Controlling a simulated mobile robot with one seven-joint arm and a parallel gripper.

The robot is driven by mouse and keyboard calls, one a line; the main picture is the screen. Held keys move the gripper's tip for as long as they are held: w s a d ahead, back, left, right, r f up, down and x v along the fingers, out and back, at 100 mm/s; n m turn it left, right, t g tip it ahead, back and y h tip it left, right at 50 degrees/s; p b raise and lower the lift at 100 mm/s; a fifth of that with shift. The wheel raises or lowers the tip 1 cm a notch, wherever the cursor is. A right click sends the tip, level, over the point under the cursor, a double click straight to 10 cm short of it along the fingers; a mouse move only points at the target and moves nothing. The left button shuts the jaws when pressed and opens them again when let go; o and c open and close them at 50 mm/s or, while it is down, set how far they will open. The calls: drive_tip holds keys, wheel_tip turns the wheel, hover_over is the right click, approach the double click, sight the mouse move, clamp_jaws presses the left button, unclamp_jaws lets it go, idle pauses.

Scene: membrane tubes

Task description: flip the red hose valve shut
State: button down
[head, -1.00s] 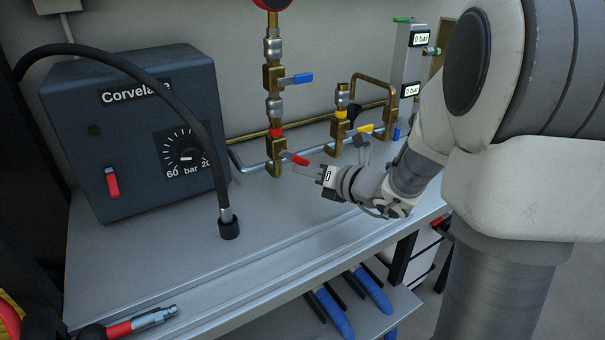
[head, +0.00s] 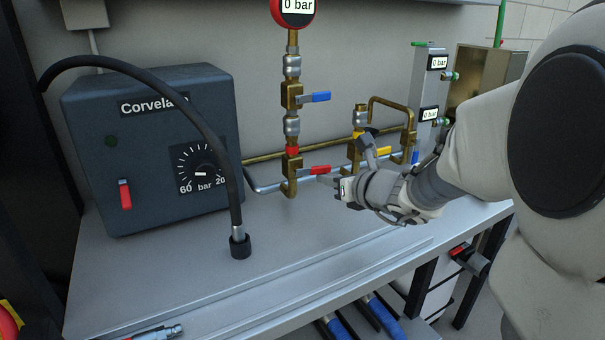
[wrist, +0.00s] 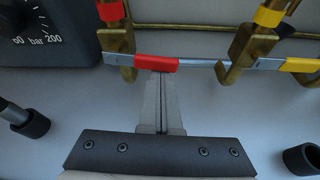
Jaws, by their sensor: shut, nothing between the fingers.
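The red hose valve is a brass body (head: 289,178) under a red collar, low on the left vertical pipe. In the wrist view the red lever (wrist: 157,64) lies level, just beyond my fingertips. My gripper (head: 337,184) is shut and empty, with its fingertips at the front side of the lever. In the wrist view the tips (wrist: 160,75) reach its sleeve and seem to touch it; exact contact is hard to tell.
A yellow-lever valve (head: 377,152) stands just right of my gripper. A blue-lever valve (head: 313,97) is higher on the left pipe, below a 0 bar gauge (head: 293,9). A dark Corvela-labelled box (head: 150,150) and a hanging black hose (head: 239,242) are left.

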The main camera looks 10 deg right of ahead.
drive_tip(key=shift+w+d+r+p, duration=0.2)
drive_tip(key=shift+d+r+p, duration=0.15)
drive_tip(key=shift+d, duration=0.3)
